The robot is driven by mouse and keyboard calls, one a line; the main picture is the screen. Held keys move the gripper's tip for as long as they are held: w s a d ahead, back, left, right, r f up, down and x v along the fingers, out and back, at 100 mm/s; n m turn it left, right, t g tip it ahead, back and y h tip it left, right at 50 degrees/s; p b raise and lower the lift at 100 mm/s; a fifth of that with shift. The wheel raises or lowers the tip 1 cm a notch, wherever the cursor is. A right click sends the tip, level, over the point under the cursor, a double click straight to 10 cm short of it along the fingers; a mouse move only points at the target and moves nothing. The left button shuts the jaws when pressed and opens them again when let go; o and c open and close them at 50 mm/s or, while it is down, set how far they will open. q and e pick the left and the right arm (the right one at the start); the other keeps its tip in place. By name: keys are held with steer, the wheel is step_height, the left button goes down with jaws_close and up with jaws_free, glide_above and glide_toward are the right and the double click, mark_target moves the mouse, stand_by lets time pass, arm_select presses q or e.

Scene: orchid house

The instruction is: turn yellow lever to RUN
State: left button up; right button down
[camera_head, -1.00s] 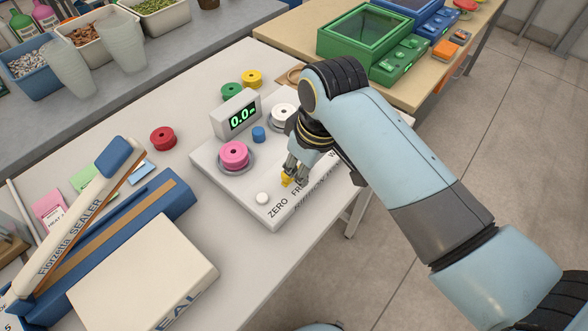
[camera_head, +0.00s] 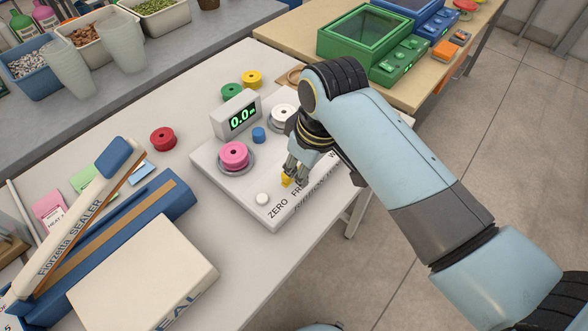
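The yellow lever (camera_head: 286,181) is a small piece on the front part of the white ribbon machine (camera_head: 232,185), near the printed words ZERO and FR; further lettering is partly covered by my arm. My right gripper (camera_head: 291,179) points down right at the lever, its fingertips touching or nearly touching it. I cannot tell whether the fingers are closed around it. The word RUN cannot be read. A white round button (camera_head: 262,199) sits left of the lever. The display (camera_head: 242,118) reads 0.0. My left gripper is not in view.
Pink (camera_head: 234,155) and white (camera_head: 283,117) spools sit on the machine. Green, yellow and red (camera_head: 163,139) spools stand on the table. A blue and white sealer (camera_head: 84,219) lies at the left. Green and blue boxes stand on the wooden table behind.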

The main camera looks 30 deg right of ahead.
mark_target(282, 176)
steer(key=shift+f+b, duration=1.05)
steer(key=shift+f, duration=1.45)
steer(key=shift+w+a, duration=0.1)
steer(key=shift+w, duration=0.05)
steer(key=shift+w+a, duration=0.65)
steer(key=shift+w, duration=0.05)
steer(key=shift+w+a, duration=0.2)
steer(key=shift+w, duration=0.35)
steer(key=shift+w+a, duration=0.2)
steer(key=shift+w, duration=0.4)
